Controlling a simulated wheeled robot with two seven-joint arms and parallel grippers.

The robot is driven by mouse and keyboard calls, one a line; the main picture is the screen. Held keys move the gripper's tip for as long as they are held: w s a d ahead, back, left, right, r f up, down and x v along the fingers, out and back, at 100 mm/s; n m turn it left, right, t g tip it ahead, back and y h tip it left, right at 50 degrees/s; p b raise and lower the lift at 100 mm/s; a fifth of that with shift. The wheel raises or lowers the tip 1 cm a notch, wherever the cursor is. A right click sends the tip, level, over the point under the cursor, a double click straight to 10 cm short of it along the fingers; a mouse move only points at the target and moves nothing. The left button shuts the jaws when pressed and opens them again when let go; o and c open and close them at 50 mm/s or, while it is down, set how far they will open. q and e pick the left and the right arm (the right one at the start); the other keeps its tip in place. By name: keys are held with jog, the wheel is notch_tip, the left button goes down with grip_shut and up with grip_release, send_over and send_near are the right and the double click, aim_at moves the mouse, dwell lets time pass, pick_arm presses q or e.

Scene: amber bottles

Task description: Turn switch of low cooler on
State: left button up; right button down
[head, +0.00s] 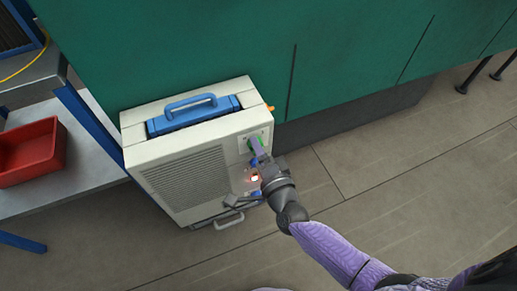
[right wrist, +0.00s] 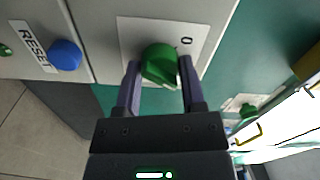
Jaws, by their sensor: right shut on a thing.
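The low cooler (head: 190,170) is a cream box with a grille, standing on the floor against the green wall. Its switch is a green knob (right wrist: 159,64) on a white plate marked "0". The right gripper reaches the cooler's right front in the head view (head: 257,150). My left gripper is in neither view.
A blue handle (head: 190,103) tops the cooler. A blue button (right wrist: 65,55) labelled RESET sits left of the switch. A shelf with a red bin (head: 30,152) stands at left. The tiled floor (head: 400,165) at right is clear.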

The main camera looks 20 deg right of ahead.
jog(key=shift+f+m, duration=0.15)
jog(key=shift+m, duration=0.85)
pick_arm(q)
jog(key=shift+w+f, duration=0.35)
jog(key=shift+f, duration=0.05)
pick_arm(e)
jog(key=shift+m, duration=0.4)
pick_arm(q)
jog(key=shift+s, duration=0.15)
pick_arm(e)
jog(key=shift+c, duration=1.6)
grip_release()
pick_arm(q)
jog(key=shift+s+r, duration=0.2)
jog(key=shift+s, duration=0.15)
pick_arm(e)
jog(key=shift+o, duration=0.6)
pick_arm(q)
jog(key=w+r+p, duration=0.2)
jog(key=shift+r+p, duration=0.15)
jog(key=shift+p, duration=0.2)
pick_arm(e)
jog(key=s, duration=1)
jog(key=shift+d, duration=0.2)
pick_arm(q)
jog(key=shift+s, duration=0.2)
